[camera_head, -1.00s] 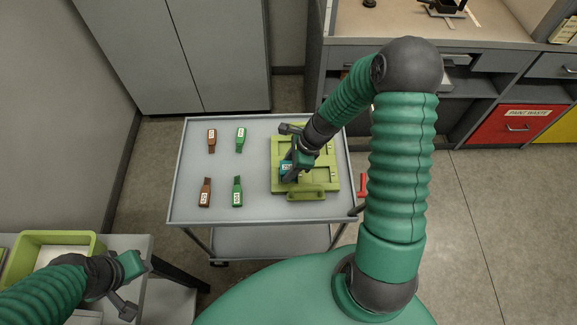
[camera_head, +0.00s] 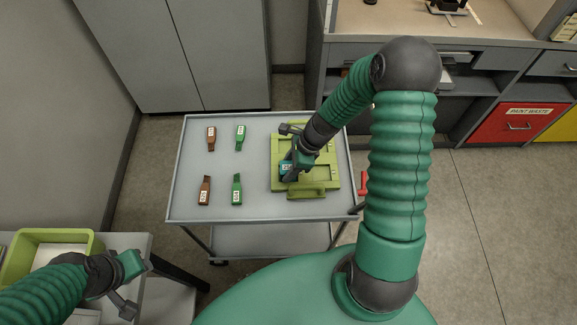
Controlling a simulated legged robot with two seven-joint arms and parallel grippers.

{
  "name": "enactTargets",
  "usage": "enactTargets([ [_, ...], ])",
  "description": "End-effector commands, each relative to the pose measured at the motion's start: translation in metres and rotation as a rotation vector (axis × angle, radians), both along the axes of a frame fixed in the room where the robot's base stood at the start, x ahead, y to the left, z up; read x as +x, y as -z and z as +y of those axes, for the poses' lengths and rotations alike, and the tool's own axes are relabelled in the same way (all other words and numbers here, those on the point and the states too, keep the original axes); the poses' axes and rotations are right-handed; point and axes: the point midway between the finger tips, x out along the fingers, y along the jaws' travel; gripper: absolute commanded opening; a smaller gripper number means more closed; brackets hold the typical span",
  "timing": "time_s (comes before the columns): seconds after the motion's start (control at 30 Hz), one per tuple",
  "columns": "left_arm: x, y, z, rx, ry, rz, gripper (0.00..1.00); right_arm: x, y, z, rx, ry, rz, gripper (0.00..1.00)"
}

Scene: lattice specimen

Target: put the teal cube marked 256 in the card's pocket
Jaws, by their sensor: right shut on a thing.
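The teal cube (camera_head: 285,167) shows in part at the left side of the green card (camera_head: 328,152), which lies on the grey cart. My right gripper (camera_head: 290,173) is shut on the cube, low over the card's left part. The gripper hides much of the cube, and its marking cannot be read. Whether the cube touches the card or sits in a pocket cannot be told.
Two brown bottles (camera_head: 204,190) and two green bottles (camera_head: 237,189) lie on the left half of the cart (camera_head: 258,213). A green bin (camera_head: 95,242) stands on a side table at the lower left. A red drawer (camera_head: 513,127) is at the right.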

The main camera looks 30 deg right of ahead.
Motion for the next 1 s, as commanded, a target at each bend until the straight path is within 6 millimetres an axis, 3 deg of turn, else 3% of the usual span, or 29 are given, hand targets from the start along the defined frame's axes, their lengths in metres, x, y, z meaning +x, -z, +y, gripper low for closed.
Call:
enactTargets([
  [0.4, 0.0000, 0.0013, 0.0000, 0.000, 0.000, 0.000, 0.41, 0.0001, 0.0021, -0.0001, 0.000, 0.000, 0.000, 0.10],
  [0.43, 0.0000, 0.0013, 0.0000, 0.000, 0.000, 0.000, 0.41, 0.0001, 0.0021, -0.0001, 0.000, 0.000, 0.000, 0.48],
  [0.6, 0.0000, 0.0013, 0.0000, 0.000, 0.000, 0.000, 0.41, 0.0001, 0.0022, 0.0000, 0.000, 0.000, 0.000, 0.70],
  [0.83, 0.0000, 0.0013, 0.0000, 0.000, 0.000, 0.000, 0.41, 0.0000, 0.0022, 0.0000, 0.000, 0.000, 0.000, 0.70],
  [1.0, 0.0000, 0.0013, 0.0000, 0.000, 0.000, 0.000, 0.41, -0.0001, 0.0022, 0.0000, 0.000, 0.000, 0.000, 0.92],
])
